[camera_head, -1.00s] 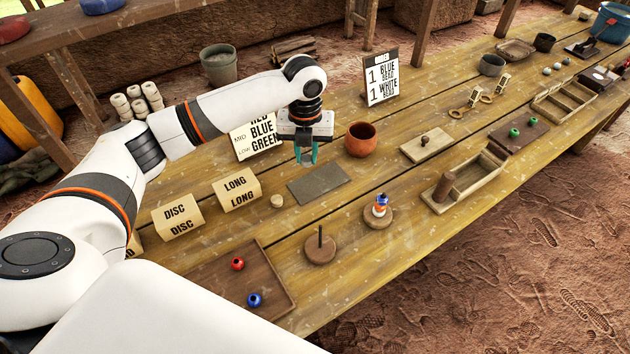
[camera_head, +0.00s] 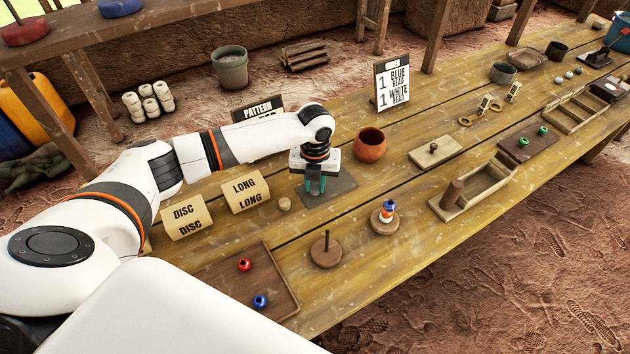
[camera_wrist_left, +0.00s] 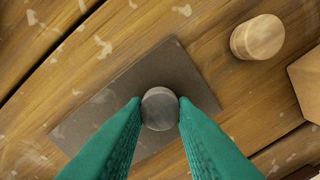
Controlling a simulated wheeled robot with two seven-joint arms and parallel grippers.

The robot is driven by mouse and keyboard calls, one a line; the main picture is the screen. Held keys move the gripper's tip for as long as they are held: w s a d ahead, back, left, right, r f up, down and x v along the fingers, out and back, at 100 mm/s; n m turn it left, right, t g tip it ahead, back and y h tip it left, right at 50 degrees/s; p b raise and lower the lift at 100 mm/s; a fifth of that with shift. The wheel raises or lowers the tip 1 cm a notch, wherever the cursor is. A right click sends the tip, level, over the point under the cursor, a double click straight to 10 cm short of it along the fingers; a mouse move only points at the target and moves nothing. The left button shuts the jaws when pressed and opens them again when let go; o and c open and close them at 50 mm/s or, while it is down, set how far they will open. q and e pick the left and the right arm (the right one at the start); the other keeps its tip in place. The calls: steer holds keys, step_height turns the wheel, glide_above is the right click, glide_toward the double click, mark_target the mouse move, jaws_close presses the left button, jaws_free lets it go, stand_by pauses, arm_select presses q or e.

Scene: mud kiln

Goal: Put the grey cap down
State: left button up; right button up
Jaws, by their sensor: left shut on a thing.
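My left gripper (camera_head: 315,188) is shut on the grey cap (camera_wrist_left: 160,108), a small round piece between its two green fingertips. In the head view the fingers hide the cap. The gripper points down over a flat dark grey slab (camera_head: 341,190) on the table, which lies beneath the cap in the left wrist view (camera_wrist_left: 110,112). I cannot tell whether the cap touches the slab. My right gripper is not in view.
A small wooden cylinder (camera_head: 284,204) stands left of the slab, beside the LONG block (camera_head: 246,193). A clay pot (camera_head: 370,146) stands to the right. A post on a round base (camera_head: 326,250) and a bead stand (camera_head: 385,220) are nearer.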

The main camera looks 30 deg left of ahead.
mark_target(315, 186)
arm_select(q)
steer(key=o, duration=1)
steer(key=shift+c, duration=0.2)
step_height(315, 186, up, 12)
steer(key=shift+b, duration=0.45)
